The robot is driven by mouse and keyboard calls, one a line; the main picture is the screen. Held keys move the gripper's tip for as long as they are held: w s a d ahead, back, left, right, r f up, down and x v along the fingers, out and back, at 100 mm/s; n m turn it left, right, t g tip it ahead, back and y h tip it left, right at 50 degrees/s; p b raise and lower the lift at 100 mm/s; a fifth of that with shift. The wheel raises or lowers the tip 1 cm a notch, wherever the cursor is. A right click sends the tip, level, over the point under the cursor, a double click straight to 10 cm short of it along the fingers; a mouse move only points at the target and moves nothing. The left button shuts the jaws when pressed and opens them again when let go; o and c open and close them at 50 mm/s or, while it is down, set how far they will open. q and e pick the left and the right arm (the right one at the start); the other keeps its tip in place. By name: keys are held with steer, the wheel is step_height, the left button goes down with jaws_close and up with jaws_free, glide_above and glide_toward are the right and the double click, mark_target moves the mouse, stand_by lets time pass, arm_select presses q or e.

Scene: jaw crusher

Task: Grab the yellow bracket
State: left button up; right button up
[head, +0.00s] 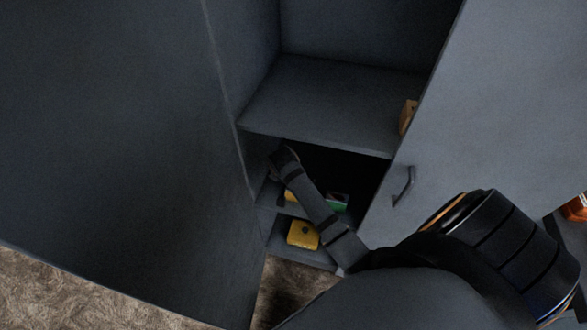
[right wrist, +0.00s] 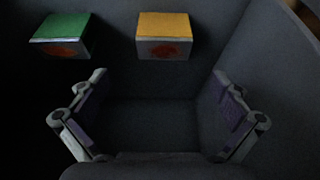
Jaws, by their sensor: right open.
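In the head view a yellow piece (head: 302,235) with a dark mark sits low in the open cabinet. Another yellow item (head: 290,196) shows partly behind my right arm; I cannot tell which one is the bracket. In the right wrist view a yellow box-like piece (right wrist: 163,35) with a red mark on its pale front lies ahead of my right gripper (right wrist: 156,118). The gripper is open and empty, its fingers wide apart and short of that piece. My right arm reaches into the cabinet in the head view. My left gripper is out of view.
A green box (right wrist: 66,36) lies left of the yellow piece in the wrist view. The cabinet shelf (head: 320,95) lies above the lower compartment, with a tan item (head: 408,117) at its right edge. A door with a handle (head: 403,187) stands at the right.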

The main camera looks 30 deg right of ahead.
steer(key=x, duration=0.8)
steer(key=shift+w+a+f, duration=0.25)
steer(key=shift+f, duration=0.2)
steer(key=shift+r, duration=0.15)
steer(key=c, duration=1.8)
